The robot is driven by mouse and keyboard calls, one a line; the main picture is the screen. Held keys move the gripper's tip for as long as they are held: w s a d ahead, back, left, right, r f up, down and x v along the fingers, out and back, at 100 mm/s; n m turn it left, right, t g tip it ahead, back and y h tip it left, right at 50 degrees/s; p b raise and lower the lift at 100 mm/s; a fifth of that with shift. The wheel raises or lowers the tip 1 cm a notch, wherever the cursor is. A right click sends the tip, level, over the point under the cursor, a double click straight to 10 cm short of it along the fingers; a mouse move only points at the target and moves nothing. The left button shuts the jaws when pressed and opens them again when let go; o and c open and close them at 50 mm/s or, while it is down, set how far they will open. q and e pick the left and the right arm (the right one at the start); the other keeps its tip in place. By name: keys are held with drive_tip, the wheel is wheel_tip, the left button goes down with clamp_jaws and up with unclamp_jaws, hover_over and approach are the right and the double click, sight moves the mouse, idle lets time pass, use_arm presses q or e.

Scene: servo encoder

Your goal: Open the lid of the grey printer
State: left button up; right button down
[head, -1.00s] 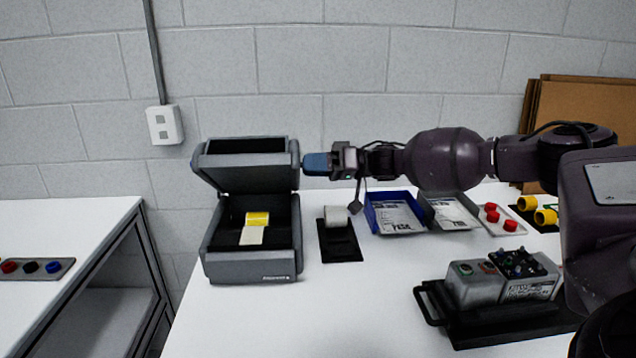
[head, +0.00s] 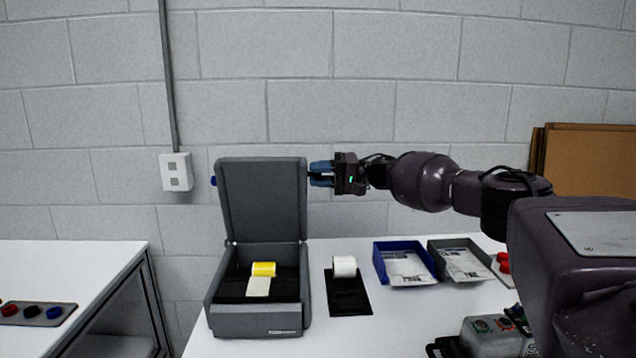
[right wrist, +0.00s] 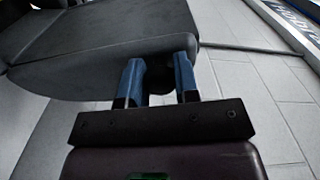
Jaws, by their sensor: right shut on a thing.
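The grey printer (head: 256,322) stands on the white table with its lid (head: 262,200) raised steeply, close to upright. A yellow roll (head: 264,269) with a pale label strip shows inside its open body. My right gripper (head: 315,174), with blue fingers, is at the right edge of the lid, near its top. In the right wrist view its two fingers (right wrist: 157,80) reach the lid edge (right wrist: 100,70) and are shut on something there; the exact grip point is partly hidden. My left gripper is in neither view.
A white roll on a black holder (head: 347,290) stands right of the printer. A blue tray (head: 381,262) and a grey tray (head: 437,262) with papers lie further right. A grey device (head: 490,338) sits at the front right. Another table (head: 60,270) is at the left.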

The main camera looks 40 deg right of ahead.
drive_tip(key=shift+w+d, duration=0.15)
drive_tip(key=shift+w, duration=0.1)
idle(0.3)
drive_tip(key=c, duration=0.9)
unclamp_jaws()
drive_tip(key=shift+o, duration=0.2)
drive_tip(key=shift+s+d, duration=0.1)
drive_tip(key=v, duration=1)
drive_tip(key=shift+s+d, duration=0.2)
drive_tip(key=shift+s, duration=0.05)
